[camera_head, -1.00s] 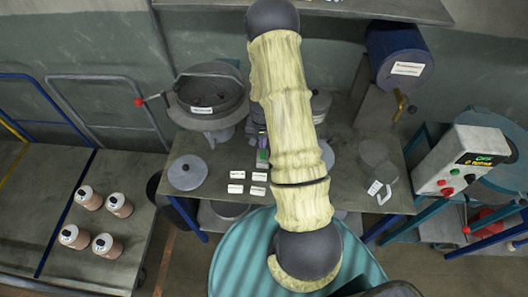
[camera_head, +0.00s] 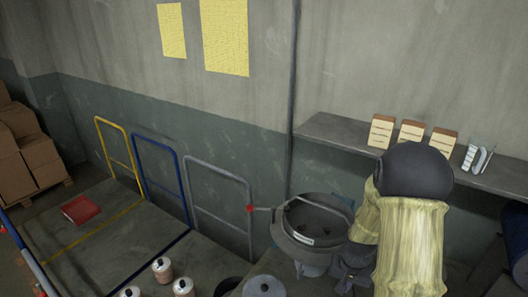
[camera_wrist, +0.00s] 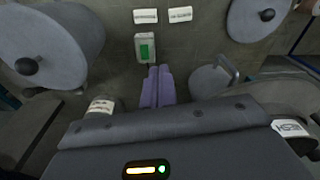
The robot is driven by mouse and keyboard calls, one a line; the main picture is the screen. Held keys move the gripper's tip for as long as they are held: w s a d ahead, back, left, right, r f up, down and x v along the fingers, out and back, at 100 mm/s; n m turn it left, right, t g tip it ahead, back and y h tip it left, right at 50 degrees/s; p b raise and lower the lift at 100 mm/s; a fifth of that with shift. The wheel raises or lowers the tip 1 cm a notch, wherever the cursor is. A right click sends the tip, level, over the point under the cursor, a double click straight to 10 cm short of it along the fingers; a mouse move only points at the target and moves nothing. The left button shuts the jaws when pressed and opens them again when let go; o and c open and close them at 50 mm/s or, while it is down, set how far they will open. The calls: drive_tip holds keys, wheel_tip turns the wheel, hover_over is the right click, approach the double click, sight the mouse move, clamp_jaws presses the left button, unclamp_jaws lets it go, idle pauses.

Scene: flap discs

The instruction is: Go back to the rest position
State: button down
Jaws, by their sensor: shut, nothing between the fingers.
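My gripper (camera_wrist: 158,86) shows in the wrist view as two purple fingers pressed together, with nothing between them. It points at the grey work table (camera_wrist: 185,45). Just beyond the fingertips is a small pale block with a green face (camera_wrist: 146,48). In the head view my arm stands at the lower right in its pale sleeve and hides part of the bench; the gripper's fingers cannot be made out there.
Beside the fingers are a round grey lid (camera_wrist: 50,42), another lid (camera_wrist: 262,15) and white labels (camera_wrist: 146,16). The head view shows a grey pot (camera_head: 312,228), a wall shelf with boxes (camera_head: 411,131), spools (camera_head: 162,270), rails (camera_head: 160,172) and a red item (camera_head: 80,209).

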drive_tip(key=s+a+r+n+t+b, duration=0.1)
drive_tip(key=s+a+r+n+b, duration=0.2)
drive_tip(key=s+a+r, duration=0.5)
drive_tip(key=s+r+n, duration=0.1)
drive_tip(key=s+r, duration=0.1)
drive_tip(key=s, duration=0.1)
drive_tip(key=shift+s+a+n+t, duration=0.15)
drive_tip(key=shift+a+n+t, duration=0.15)
drive_tip(key=shift+t, duration=0.1)
